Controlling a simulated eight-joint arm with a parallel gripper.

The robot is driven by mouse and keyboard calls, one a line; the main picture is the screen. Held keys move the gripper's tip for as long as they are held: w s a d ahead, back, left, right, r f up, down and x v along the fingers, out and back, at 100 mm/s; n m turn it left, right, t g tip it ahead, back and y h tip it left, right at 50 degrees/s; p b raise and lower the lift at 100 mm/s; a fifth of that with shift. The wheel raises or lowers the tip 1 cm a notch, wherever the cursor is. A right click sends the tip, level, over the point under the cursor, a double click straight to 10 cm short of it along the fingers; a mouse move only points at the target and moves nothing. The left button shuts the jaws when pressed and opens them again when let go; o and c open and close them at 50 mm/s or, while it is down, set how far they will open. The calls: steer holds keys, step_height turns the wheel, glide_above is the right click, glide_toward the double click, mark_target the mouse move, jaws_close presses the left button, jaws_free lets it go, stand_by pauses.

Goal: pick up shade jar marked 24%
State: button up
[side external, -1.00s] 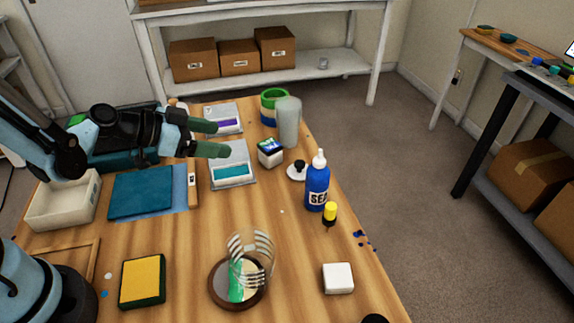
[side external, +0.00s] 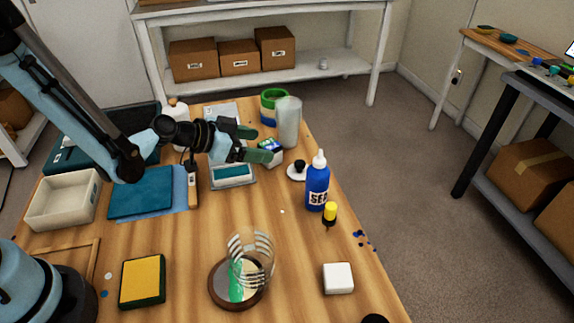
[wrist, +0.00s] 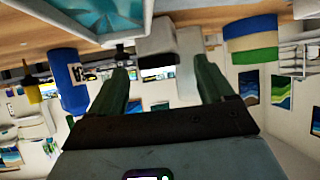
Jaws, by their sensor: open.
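A small white jar (side external: 272,157) with a dark, blue and green top stands on the wooden table, just off my fingertips in the side view. No 24% mark can be read on it, so I cannot confirm it is the named jar. My gripper (side external: 256,144) is open, its two green fingers pointing right, and partly hides the jar. In the wrist view a pale block-like thing (wrist: 157,42), apparently this jar, lies ahead between the spread fingers of my gripper (wrist: 161,66). Nothing is visibly held.
A grey translucent cup (side external: 289,122) and a green-and-blue banded container (side external: 268,104) stand behind the jar. A white disc with a black knob (side external: 297,172) and a blue bottle (side external: 317,182) stand to the right. A teal-windowed tray (side external: 233,182) lies in front.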

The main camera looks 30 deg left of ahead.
steer(key=shift+x, duration=1.05)
steer(key=c, duration=1.3)
